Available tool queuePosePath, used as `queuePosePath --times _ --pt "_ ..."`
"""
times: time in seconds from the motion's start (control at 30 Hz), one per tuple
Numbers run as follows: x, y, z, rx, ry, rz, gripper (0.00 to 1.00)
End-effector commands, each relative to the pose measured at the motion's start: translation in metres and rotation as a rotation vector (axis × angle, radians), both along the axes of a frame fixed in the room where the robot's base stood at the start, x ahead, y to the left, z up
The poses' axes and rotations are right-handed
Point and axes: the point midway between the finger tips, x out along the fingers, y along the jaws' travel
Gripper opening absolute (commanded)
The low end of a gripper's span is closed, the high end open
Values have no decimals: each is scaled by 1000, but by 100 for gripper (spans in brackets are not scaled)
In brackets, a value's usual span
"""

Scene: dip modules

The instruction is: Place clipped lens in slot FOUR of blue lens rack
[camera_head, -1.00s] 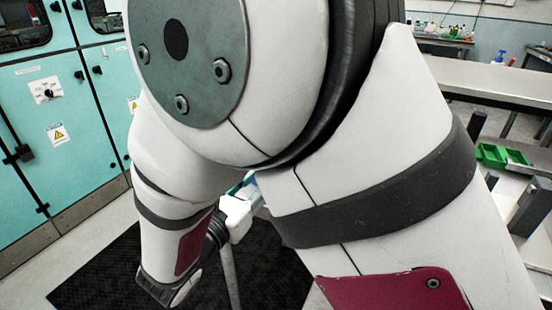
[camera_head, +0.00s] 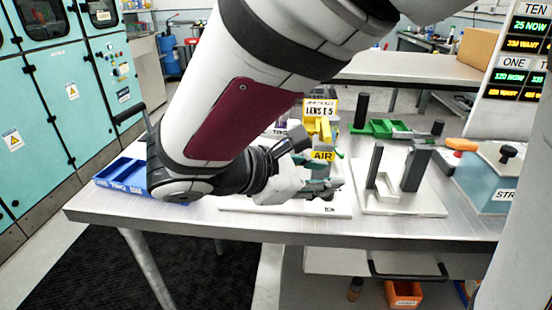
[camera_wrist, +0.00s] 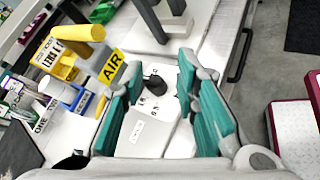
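The blue rack (camera_head: 122,177) lies at the left end of the steel table, partly hidden by my arm; only part of its lettering shows, and I cannot read slot FOUR. A yellow fixture (camera_head: 327,130) with a "LENS" label stands behind my gripper; it also shows at the left in the wrist view (camera_wrist: 70,48). I cannot make out a clipped lens for certain. My gripper (camera_head: 325,180) is over a white base plate. In the wrist view its teal fingers (camera_wrist: 160,82) are spread, with a black knob (camera_wrist: 152,83) on a white surface showing between them.
A white stand with dark posts (camera_head: 413,165) is to the right of my gripper. Behind it is a green tray (camera_head: 383,128). A box marked "STR" (camera_head: 490,180) and a lit sign (camera_head: 527,45) are at the right. The table's front edge is close below.

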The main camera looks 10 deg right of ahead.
Motion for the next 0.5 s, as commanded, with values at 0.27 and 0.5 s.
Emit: queuePosePath --times 0.27,0.5 --pt "-111 -63 -7 478 -168 -557 28" --pt "-175 -46 -19 896 -373 -961 28"
